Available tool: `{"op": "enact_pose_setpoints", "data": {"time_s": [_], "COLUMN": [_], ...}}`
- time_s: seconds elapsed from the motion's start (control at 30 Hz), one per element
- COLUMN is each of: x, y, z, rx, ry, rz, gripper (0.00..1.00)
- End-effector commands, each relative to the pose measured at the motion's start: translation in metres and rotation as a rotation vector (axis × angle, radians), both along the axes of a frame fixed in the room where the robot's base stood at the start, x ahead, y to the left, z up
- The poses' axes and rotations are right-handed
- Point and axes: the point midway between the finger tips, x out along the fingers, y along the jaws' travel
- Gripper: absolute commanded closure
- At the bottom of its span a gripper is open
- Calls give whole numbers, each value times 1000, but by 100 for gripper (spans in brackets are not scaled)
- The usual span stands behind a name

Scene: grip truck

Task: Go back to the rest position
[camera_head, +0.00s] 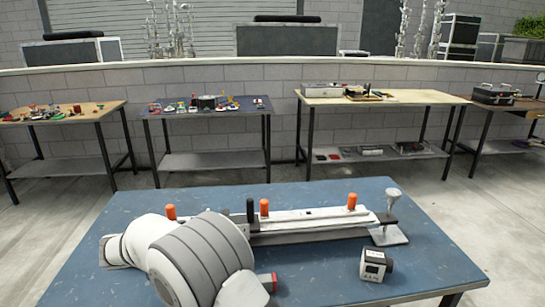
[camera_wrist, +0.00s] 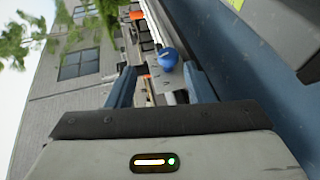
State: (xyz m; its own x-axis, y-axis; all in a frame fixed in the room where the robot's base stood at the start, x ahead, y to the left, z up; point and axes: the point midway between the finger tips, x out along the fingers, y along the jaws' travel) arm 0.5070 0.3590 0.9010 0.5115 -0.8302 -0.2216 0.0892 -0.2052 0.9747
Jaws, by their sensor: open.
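My gripper (camera_wrist: 161,86) shows in the wrist view with its two blue fingers spread apart. No object is clearly held between them. A round blue knob (camera_wrist: 167,59) and an orange piece (camera_wrist: 137,15) appear beyond the fingertips; how far away they are, I cannot tell. In the head view my white and grey arm is folded low over the left front of the blue table (camera_head: 330,283), and its gripper cannot be made out there.
A long white rail with orange knobs (camera_head: 318,217) lies across the table behind my arm. A metal stand (camera_head: 391,236) is at its right end. A small black and white box (camera_head: 375,265) sits front right. Several workbenches (camera_head: 208,110) line the back wall, with open floor between.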

Motion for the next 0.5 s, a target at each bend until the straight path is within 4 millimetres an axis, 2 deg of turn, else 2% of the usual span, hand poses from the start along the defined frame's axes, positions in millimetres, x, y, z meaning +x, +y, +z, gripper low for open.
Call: {"op": "enact_pose_setpoints", "data": {"time_s": [0.03, 0.17, 0.23, 0.3, 0.37, 0.5], "x": [5, 11, 8, 0, -10, -41], "y": [-22, -86, -124, -162, -191, -251], "z": [15, 40, 54, 65, 74, 92], "rx": [27, 127, 200, 283, 358, 548], "ry": [35, 165, 238, 305, 355, 434], "rz": [-30, -107, -150, -188, -218, -270], "gripper": [52, 52, 52, 52, 52, 52]}}
